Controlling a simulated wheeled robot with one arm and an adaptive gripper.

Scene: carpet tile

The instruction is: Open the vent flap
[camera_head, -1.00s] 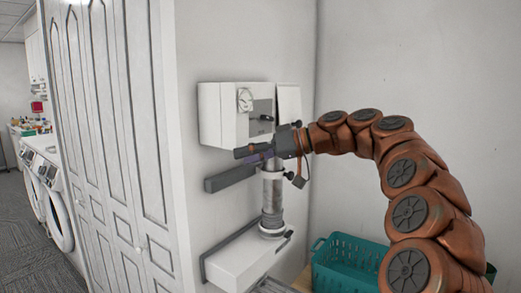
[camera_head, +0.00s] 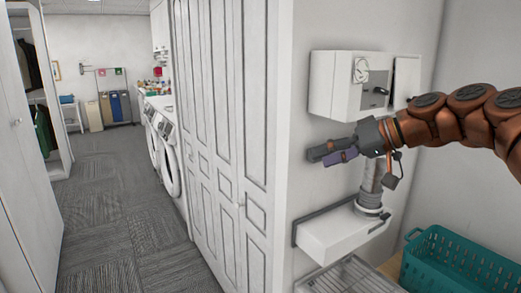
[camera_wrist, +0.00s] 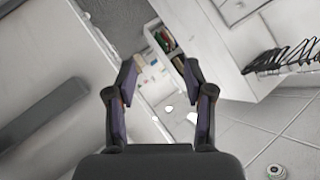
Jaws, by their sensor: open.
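A white wall box (camera_head: 334,84) hangs on the wall, with a round dial and a grey panel (camera_head: 376,92) on its front. A pale flap-like plate (camera_head: 405,82) is at its right end; I cannot tell whether this is the vent flap or how far it stands open. My gripper (camera_head: 326,154) is open and empty in front of the wall, just below the box in the picture. Its two dark fingers also show spread apart in the wrist view (camera_wrist: 158,75), with nothing between them.
A white lower box (camera_head: 335,235) juts from the wall under the duct. A wire rack (camera_head: 352,275) and a teal basket (camera_head: 455,265) stand below. White panelled doors (camera_head: 225,120) are left of the wall corner. Carpeted floor (camera_head: 105,210) is open at the left.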

